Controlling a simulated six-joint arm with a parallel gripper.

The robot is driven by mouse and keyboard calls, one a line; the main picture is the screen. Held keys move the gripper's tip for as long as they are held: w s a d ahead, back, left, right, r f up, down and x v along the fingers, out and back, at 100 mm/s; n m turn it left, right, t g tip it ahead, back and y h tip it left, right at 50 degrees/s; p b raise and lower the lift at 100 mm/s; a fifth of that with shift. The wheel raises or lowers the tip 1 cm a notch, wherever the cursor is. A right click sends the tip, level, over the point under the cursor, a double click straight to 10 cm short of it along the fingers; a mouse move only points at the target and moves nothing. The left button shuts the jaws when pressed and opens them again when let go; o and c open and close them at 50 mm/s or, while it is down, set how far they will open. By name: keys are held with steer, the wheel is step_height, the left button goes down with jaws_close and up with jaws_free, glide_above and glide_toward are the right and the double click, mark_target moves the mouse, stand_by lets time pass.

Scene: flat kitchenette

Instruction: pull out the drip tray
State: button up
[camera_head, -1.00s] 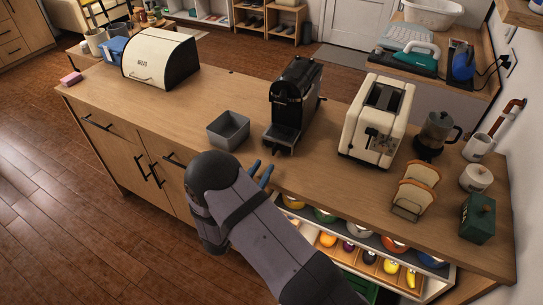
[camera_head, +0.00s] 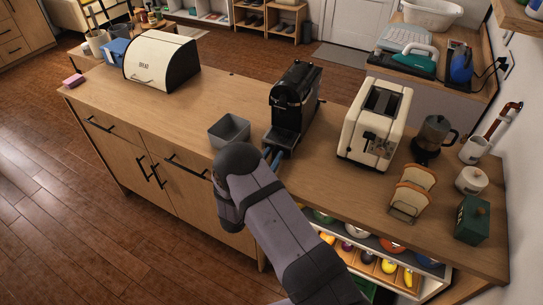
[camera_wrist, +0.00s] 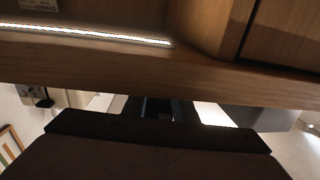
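The black coffee machine (camera_head: 295,98) stands on the wooden counter. Its drip tray (camera_head: 282,138) sits low at the machine's front, facing the counter's near edge. My gripper (camera_head: 273,157) is just in front of the drip tray, near that edge. Only small blue finger parts show past my dark wrist, so I cannot tell their spacing or whether they touch the tray. In the wrist view a wooden counter edge crosses the picture and a dark shape fills the bottom; the tray cannot be made out there.
A grey open bin (camera_head: 229,131) stands close to the left of the machine. A cream toaster (camera_head: 375,125) stands to the right, with a toast rack (camera_head: 411,192) nearer the front. Below the counter is a shelf with fruit (camera_head: 389,266). Bare counter lies left of the bin.

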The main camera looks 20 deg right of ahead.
jaws_close()
stand_by(1.4)
